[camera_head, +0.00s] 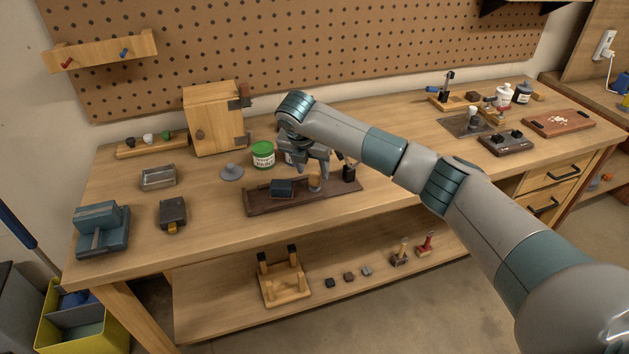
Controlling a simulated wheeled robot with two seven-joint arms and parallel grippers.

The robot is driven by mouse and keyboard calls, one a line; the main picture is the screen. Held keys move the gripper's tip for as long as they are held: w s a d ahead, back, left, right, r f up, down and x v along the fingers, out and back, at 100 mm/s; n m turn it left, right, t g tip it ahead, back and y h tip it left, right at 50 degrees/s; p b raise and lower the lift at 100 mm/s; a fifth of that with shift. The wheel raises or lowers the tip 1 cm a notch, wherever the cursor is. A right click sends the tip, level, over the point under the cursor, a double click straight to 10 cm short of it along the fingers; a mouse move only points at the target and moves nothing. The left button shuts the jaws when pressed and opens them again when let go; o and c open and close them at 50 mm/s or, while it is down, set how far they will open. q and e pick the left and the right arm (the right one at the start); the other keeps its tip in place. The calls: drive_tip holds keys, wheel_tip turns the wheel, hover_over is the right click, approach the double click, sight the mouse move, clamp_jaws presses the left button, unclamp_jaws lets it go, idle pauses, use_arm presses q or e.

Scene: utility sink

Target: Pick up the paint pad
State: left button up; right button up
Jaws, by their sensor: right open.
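A dark brown tray (262,206) lies near the front middle of the workbench. A dark blue block (283,188) sits on its left part, and a small tan upright piece (314,184) stands near its middle. I cannot tell for sure which of these is the paint pad. My right gripper (314,172) is open and points down over the tray. Its fingers are close above the tan piece, to the right of the blue block; whether they touch the piece is unclear. My left gripper is not in view.
A green-lidded paint can (263,155) and a grey cone-shaped thing (231,172) stand behind the tray. A black cup (349,172) is at its right end. A wooden cabinet (215,122) stands farther back. The bench top right of the tray looks clear under my arm.

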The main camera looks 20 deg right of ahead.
sight(314, 175)
drive_tip(key=p+x, duration=0.1)
drive_tip(key=x, duration=0.2)
drive_tip(key=shift+s+p, duration=0.1)
drive_tip(key=shift+p, duration=0.25)
drive_tip(key=shift+d+f, duration=0.1)
drive_tip(key=shift+f, duration=0.5)
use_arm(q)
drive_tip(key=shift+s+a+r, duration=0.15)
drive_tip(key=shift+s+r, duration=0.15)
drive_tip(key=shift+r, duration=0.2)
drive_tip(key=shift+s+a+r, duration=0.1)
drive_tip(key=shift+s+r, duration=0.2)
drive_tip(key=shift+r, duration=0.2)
use_arm(e)
drive_tip(key=shift+c, duration=0.6)
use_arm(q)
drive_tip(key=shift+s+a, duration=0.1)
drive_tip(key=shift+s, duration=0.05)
use_arm(e)
drive_tip(key=c, duration=1)
